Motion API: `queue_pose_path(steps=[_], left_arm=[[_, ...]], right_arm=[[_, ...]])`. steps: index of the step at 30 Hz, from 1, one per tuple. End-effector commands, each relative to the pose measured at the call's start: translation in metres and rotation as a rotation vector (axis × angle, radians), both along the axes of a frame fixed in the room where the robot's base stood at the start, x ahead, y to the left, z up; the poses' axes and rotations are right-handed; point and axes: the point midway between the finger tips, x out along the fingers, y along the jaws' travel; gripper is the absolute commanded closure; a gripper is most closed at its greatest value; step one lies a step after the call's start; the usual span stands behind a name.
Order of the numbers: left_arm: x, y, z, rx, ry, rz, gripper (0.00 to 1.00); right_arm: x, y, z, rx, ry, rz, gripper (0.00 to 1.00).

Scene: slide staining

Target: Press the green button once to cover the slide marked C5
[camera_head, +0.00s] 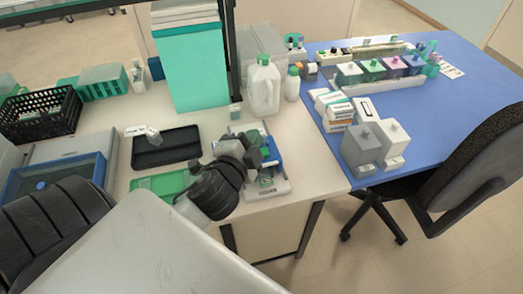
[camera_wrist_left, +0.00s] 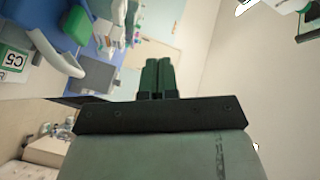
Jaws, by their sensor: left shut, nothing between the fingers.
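My left gripper (camera_wrist_left: 165,66) is shut and empty, its two dark green fingers side by side in the left wrist view. In the head view its black wrist reaches over a small white and blue device (camera_head: 280,172) near the table's front edge and hides part of it. The wrist view shows a rounded green button (camera_wrist_left: 77,25) beside a blue part of the device, apart from the fingers. A label marked C5 (camera_wrist_left: 14,60), with a green patch, shows at that view's left edge. I cannot tell whether a cover lies over the slide. My right gripper is not in view.
A black tray (camera_head: 166,147) and a green mat (camera_head: 160,184) lie left of the device. A white jug (camera_head: 263,88) stands behind it. Grey boxes (camera_head: 361,150) stand on the blue table (camera_head: 440,115) to the right, near a black chair (camera_head: 475,160).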

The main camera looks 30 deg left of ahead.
Motion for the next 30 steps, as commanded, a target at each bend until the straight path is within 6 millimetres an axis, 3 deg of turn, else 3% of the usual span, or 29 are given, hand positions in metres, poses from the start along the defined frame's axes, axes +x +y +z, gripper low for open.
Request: queue_pose_path(steps=[3, 6, 9, 13, 18, 21, 26, 30], left_arm=[[0.016, -0.01, 0.047, 0.269, -0.201, -0.117, 1.0], [0.022, -0.026, 0.079, 0.517, -0.357, -0.224, 1.0], [0.022, -0.046, 0.103, 0.775, -0.495, -0.33, 1.0], [0.019, -0.073, 0.116, 1.126, -0.644, -0.475, 1.0], [0.015, -0.095, 0.107, 1.601, -0.767, -0.676, 1.0], [0.015, -0.096, 0.093, 1.884, -0.793, -0.802, 1.0], [0.023, -0.074, 0.065, 2.317, -0.743, -1.018, 1.0], [0.031, -0.042, 0.049, 2.605, -0.623, -1.194, 1.0]], right_arm=[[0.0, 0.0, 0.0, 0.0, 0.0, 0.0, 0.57], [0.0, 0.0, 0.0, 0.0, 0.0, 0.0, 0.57], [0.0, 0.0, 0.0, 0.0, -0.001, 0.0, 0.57], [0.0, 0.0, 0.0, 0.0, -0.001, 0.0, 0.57], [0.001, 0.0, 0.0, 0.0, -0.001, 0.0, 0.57], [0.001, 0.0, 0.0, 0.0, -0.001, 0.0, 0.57], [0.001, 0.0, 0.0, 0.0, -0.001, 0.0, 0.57], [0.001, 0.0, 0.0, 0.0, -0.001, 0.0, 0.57]])
